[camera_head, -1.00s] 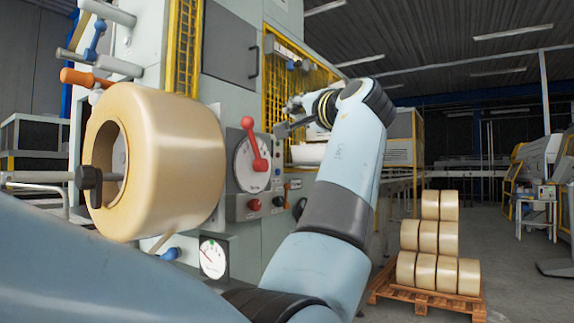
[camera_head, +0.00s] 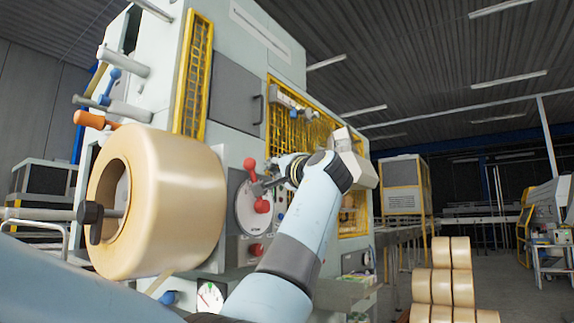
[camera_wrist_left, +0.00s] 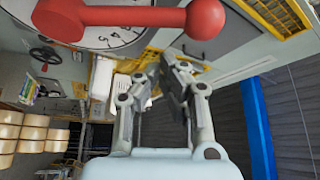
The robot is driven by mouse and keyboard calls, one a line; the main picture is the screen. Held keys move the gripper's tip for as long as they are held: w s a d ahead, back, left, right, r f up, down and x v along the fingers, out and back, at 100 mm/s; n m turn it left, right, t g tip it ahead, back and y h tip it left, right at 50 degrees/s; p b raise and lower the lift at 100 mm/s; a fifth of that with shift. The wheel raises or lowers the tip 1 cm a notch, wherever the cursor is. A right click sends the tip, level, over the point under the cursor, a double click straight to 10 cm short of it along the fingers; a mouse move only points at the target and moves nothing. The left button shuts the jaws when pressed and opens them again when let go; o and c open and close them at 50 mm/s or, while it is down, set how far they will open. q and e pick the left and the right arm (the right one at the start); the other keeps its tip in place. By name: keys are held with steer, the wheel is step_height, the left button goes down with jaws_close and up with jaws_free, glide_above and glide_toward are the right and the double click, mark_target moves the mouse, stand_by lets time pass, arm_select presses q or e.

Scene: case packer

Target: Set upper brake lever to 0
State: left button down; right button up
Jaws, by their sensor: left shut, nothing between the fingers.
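The upper brake lever (camera_head: 250,164) is a red lever with a ball end on a round white dial (camera_head: 243,208) on the machine front. It points up and slightly left from its red hub. My left gripper (camera_head: 262,187) is shut and empty, overlapping the lever's shaft in the head view. In the left wrist view, the red lever (camera_wrist_left: 130,16) crosses the top, its ball at the right end. The shut fingers (camera_wrist_left: 163,72) lie below the ball and seem apart from it.
A large cream roll (camera_head: 190,205) sits on a spindle left of the dial. A red knob (camera_head: 256,250) is below the dial, and a small gauge (camera_head: 210,297) lower still. A yellow mesh guard (camera_head: 305,128) is to the right. Stacked rolls (camera_head: 440,285) stand farther right.

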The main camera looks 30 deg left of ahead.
arm_select(q)
steer(key=shift+s+a+f, duration=0.15)
steer(key=shift+s+f, duration=0.1)
steer(key=shift+s, duration=0.3)
steer(key=shift+s+a+f, duration=0.15)
steer(key=shift+s+f, duration=0.1)
steer(key=shift+s, duration=0.3)
arm_select(e)
steer(key=shift+d+r, duration=0.15)
steer(key=shift+d, duration=0.15)
